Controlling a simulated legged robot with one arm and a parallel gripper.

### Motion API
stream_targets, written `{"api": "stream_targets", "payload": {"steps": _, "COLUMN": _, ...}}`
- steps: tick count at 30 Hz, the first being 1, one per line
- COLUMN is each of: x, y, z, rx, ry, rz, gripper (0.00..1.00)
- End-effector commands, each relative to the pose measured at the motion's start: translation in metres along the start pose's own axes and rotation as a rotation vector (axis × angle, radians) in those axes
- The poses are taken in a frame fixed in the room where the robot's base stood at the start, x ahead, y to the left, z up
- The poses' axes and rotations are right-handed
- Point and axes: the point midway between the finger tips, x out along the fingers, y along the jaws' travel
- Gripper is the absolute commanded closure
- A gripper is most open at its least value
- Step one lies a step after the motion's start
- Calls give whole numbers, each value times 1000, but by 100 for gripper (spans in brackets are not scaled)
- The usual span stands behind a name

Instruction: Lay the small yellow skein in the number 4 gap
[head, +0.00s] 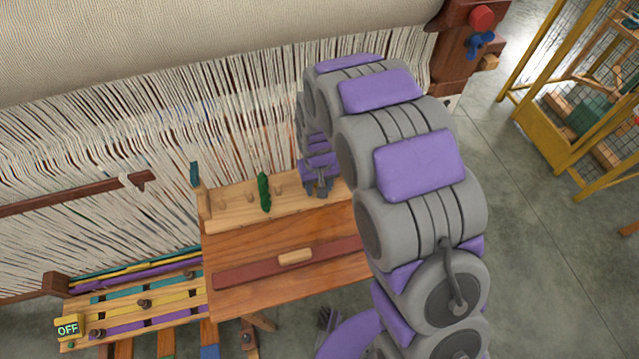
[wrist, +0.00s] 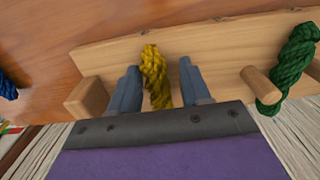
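A small yellow skein (wrist: 156,78) of twisted wool lies across a pale wooden peg rail (wrist: 225,48) in the wrist view. My gripper (wrist: 160,80) is open around it, one grey finger on each side, the left finger very close to the skein and a clear space on the right. In the head view my gripper (head: 320,190) is low at the right part of the rail (head: 225,208), and the yellow skein is hidden there. No gap numbers are readable, so I cannot tell which gap is number 4.
A dark green skein (head: 264,190) lies on the rail beside a peg (wrist: 262,86). Part of a blue skein (wrist: 8,86) shows at the wrist view's left edge. The loom's warp threads (head: 100,170) hang close behind the rail. The wooden table (head: 240,250) carries a red-brown strip (head: 335,252).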

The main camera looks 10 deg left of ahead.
Motion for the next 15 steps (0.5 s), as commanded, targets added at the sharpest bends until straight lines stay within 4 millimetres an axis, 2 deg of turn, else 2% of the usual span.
{"api": "stream_targets", "payload": {"steps": 3, "x": -1, "y": 3, "z": 2, "rx": 2, "ry": 1, "rz": -4, "gripper": 44}}
{"api": "stream_targets", "payload": {"steps": 11, "x": -3, "y": 4, "z": 2, "rx": 2, "ry": 3, "rz": -4, "gripper": 44}}
{"api": "stream_targets", "payload": {"steps": 15, "x": -10, "y": 0, "z": -1, "rx": 0, "ry": 4, "rz": 0, "gripper": 44}}
